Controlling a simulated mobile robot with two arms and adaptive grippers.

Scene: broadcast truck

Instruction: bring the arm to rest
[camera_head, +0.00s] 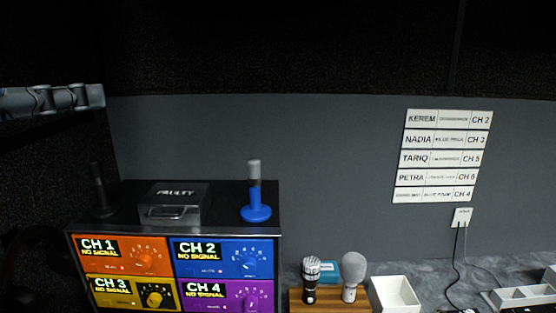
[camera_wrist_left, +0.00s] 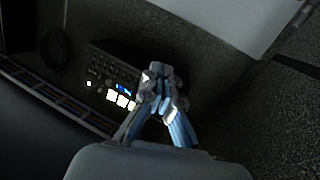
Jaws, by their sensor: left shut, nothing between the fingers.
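My left arm (camera_head: 50,98) comes in from the left edge of the head view, high up and roughly level. It is in front of the dark wall, clear of the rack below. In the left wrist view my left gripper (camera_wrist_left: 163,80) is shut, with its fingertips together and nothing between them. Its blue-sided fingers touch no object that I can see. My right gripper is not in view.
A rack with coloured channel panels (camera_head: 122,255) carries a box marked FAULTY (camera_head: 178,199) and a blue antenna (camera_head: 255,195). Microphones (camera_head: 311,279) and a white bin (camera_head: 396,294) stand to its right. A dark device with lit buttons (camera_wrist_left: 118,97) shows beyond the gripper.

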